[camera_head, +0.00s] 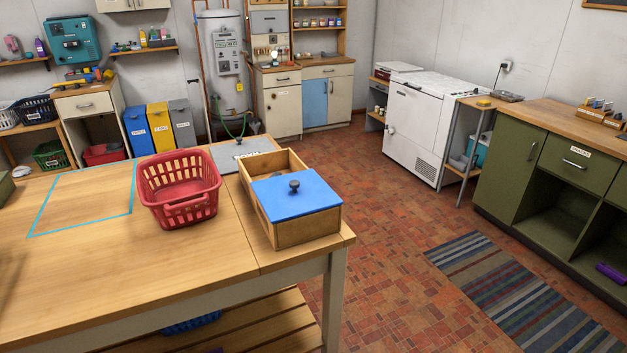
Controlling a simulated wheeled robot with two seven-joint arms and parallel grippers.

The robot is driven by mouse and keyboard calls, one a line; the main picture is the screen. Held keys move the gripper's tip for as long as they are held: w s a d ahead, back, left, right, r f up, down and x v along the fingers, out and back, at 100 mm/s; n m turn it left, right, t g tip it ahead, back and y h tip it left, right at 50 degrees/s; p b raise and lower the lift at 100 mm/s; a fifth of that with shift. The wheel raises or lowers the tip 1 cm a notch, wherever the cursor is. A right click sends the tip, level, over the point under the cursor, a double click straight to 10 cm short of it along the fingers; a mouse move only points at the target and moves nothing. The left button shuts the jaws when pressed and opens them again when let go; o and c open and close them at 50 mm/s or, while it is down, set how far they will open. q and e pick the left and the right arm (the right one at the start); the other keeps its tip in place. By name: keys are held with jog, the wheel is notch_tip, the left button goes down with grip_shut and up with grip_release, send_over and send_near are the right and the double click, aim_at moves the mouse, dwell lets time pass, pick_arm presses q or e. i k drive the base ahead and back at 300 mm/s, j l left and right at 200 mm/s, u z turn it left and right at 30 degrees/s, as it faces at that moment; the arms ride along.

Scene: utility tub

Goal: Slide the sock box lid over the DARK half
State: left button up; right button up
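The sock box (292,234) is an open-topped wooden box on the right end of the wooden table. Its blue lid (309,195) with a dark round knob (294,186) lies over the near half. The far half is open, and something greyish is in it, too small to make out. Which half is the dark one cannot be told from this view. Neither of my grippers is in view.
A red basket (180,194) stands on the table (110,265) left of the box. A grey mat (228,157) with lettering lies behind the box. A cyan outline (84,203) marks clear tabletop at the left. The table's right edge is close to the box.

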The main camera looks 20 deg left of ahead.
aim_at(288, 196)
jog(key=i+l, duration=0.2)
jog(key=i, duration=0.25)
jog(key=u, duration=2.1)
